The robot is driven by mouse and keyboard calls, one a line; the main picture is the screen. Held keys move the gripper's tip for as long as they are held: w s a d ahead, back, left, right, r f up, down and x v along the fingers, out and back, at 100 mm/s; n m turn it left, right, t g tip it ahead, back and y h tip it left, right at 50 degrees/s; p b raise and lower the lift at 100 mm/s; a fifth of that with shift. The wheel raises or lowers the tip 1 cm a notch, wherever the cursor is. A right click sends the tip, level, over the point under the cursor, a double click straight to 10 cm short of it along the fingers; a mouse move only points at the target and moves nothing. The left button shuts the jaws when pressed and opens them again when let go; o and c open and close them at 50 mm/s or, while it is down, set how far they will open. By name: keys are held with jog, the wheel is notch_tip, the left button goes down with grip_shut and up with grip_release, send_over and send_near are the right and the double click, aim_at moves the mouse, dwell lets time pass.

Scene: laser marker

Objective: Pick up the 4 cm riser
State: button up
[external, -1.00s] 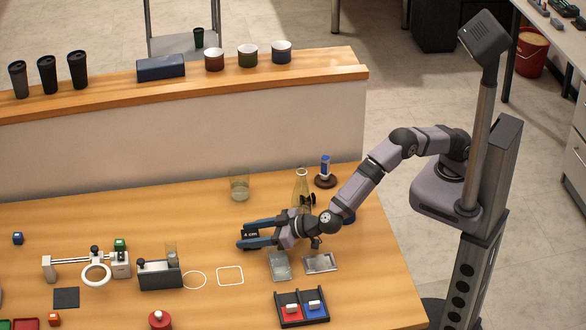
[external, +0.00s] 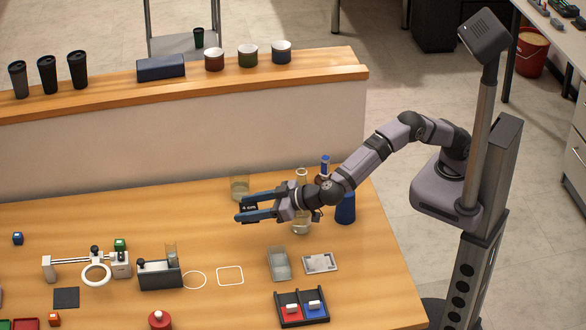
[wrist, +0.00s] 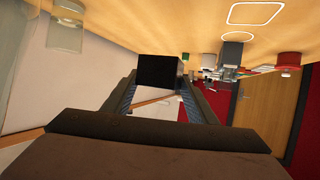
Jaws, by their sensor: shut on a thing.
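The 4 cm riser (external: 249,207) is a small black block with white "4 cm" lettering. It is between the two fingers of my gripper (external: 246,208), which is shut on it and holds it above the table. In the wrist view the riser (wrist: 160,72) shows as a dark block between the fingertips. Its far side is hidden.
A glass beaker (external: 239,187) stands just behind the gripper, and a flask (external: 301,222) and blue cup (external: 345,208) stand by my arm. A clear tray (external: 279,263), a metal plate (external: 320,263) and a white square outline (external: 230,275) lie in front.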

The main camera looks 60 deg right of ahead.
aim_at(249, 207)
notch_tip(249, 207, up, 8)
jog(key=shift+f+p, duration=0.15)
jog(key=shift+p, duration=0.4)
